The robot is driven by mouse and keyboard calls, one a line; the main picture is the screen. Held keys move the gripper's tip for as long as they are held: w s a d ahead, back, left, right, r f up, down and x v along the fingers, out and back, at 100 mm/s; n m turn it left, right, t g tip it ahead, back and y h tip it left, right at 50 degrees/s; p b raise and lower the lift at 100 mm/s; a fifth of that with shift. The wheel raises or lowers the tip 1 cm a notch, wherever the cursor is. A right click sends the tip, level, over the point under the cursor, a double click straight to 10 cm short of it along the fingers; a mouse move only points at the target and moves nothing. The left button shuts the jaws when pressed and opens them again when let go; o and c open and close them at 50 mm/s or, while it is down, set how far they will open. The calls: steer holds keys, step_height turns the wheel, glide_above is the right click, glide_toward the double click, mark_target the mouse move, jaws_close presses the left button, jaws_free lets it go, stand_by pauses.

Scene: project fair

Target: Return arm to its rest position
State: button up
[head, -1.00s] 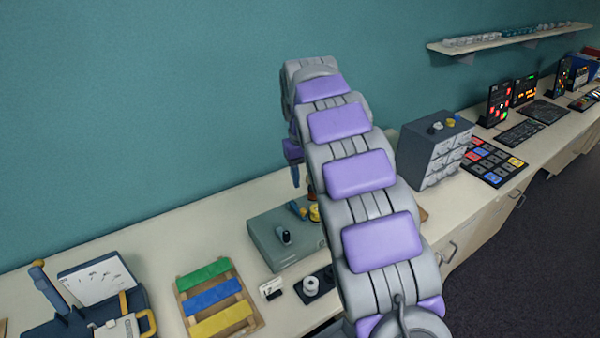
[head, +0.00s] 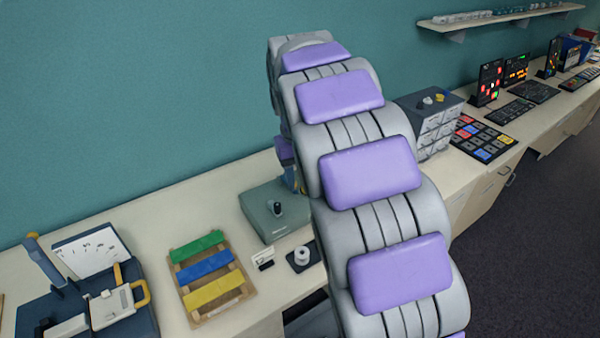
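My arm, grey with purple pads, rises through the middle of the head view and bends over at its top. My gripper (head: 290,178) is mostly hidden behind the arm; only a small dark and blue part of it shows at the arm's left edge, above a grey-green box. Its fingertips cannot be made out, so I cannot tell whether it is open or shut, or whether it holds anything.
A long counter (head: 150,212) runs along the teal wall. On it stand the grey-green box (head: 262,212), a wooden frame with coloured bars (head: 212,275), a blue device with a dial (head: 85,290), a drawer cabinet (head: 440,118) and a button panel (head: 482,138). Dark floor (head: 520,240) is clear at right.

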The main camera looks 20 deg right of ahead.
steer(key=s+a+f, duration=0.1)
steer(key=s+f, duration=0.2)
steer(key=s, duration=1.4)
steer(key=s+a+f+g, duration=0.1)
steer(key=s+f, duration=0.2)
steer(key=s, duration=1.4)
steer(key=shift+s+a+y, duration=0.15)
steer(key=shift+a+y, duration=0.15)
steer(key=shift+y, duration=0.1)
